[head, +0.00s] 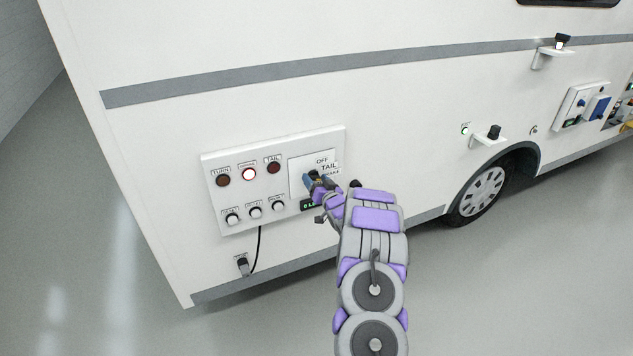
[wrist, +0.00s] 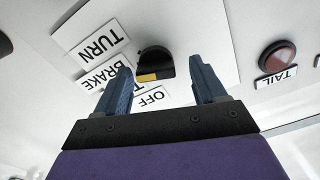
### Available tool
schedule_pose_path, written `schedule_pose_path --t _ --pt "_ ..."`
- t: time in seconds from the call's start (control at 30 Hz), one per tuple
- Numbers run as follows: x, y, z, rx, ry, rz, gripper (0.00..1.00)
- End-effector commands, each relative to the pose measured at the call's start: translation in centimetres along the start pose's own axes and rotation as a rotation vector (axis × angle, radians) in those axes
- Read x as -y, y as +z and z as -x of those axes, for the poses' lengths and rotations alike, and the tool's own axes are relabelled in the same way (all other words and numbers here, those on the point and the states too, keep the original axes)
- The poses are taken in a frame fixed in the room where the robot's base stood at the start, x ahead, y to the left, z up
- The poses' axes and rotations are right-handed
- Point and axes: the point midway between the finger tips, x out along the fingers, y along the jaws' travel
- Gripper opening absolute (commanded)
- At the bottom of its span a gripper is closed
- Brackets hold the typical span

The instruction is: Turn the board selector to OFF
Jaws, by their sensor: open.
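The board selector (wrist: 155,64) is a black round knob with a yellow mark on its lower left edge in the wrist view. Labels TURN, BRAKE and OFF (wrist: 152,97) stand around it, with one more partly covered; the yellow mark faces the BRAKE label (wrist: 107,75) and the partly covered one, and I cannot tell which exactly. My gripper (wrist: 160,67) is open, one blue finger on each side of the knob, apparently apart from it. In the head view my gripper (head: 312,180) is at the board (head: 225,160) and hides the knob.
The board carries three lamps: the middle lamp (head: 249,174) is lit, the others are dark. Several round knobs (head: 255,212) sit below, with a green display (head: 309,205) and a plugged cable (head: 243,263). Shelves and other panels lie right along the motorhome wall. The floor is clear.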

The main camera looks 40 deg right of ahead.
Motion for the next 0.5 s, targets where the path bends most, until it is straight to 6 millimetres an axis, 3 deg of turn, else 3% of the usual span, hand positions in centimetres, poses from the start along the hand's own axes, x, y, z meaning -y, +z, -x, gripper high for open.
schedule_pose_path --t 0.37,0.5 --pt "-0.28 -0.01 -0.50 0.000 0.002 -0.002 0.70" --pt "-0.11 -0.03 -0.46 0.000 0.001 0.000 0.59"
